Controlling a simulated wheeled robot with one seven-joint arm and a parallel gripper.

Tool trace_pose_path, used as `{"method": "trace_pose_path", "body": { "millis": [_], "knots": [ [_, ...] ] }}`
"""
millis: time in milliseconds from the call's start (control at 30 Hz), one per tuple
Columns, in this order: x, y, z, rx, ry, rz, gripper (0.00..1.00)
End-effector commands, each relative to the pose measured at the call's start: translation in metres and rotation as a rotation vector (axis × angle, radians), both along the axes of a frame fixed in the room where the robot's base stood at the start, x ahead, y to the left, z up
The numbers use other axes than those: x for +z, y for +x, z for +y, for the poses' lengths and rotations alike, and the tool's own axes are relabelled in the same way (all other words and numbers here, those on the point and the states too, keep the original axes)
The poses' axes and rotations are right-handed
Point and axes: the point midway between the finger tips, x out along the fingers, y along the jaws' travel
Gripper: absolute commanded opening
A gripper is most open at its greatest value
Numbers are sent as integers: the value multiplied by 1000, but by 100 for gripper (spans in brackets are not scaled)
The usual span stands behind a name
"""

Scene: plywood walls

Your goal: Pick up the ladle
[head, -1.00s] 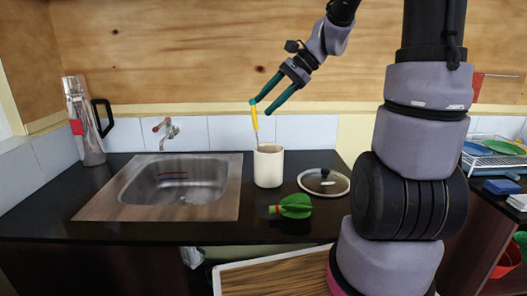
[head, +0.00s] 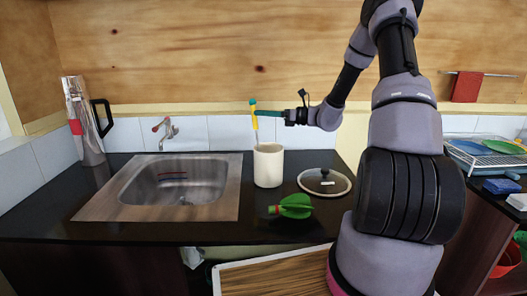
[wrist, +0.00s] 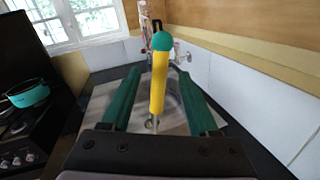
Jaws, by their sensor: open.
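The ladle has a yellow handle (head: 254,118) with a teal end. It stands upright in a white crock (head: 268,166) on the black counter, and its bowl is hidden inside. In the wrist view the handle (wrist: 159,82) rises between the two teal fingers of my gripper (wrist: 158,74). The fingers are open, with a visible gap on each side of the handle. In the head view my gripper (head: 262,113) lies level above the crock, its fingertips at the handle's upper part.
A steel sink (head: 180,182) with a tap (head: 166,132) is left of the crock. A pot lid (head: 324,181) and a green object (head: 294,206) lie to its right and front. A tall flask (head: 84,120) stands far left. A dish rack (head: 490,158) is at right. The wall is behind.

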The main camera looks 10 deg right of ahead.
Motion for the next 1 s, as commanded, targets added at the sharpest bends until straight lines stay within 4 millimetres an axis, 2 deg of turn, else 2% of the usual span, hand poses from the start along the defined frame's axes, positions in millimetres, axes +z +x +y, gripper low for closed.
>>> {"method": "trace_pose_path", "body": {
  "millis": [267, 500, 833, 900, 1000],
  "knots": [
    [-1, 11, 24, 3, -1, -1, 61],
    [-4, 26, 54, 2, -2, 0, 61],
    [-4, 29, 60, 1, -2, -1, 61],
    [-4, 29, 60, 1, -2, -1, 34],
    [-4, 29, 60, 1, -2, -1, 0]
  ]
}}
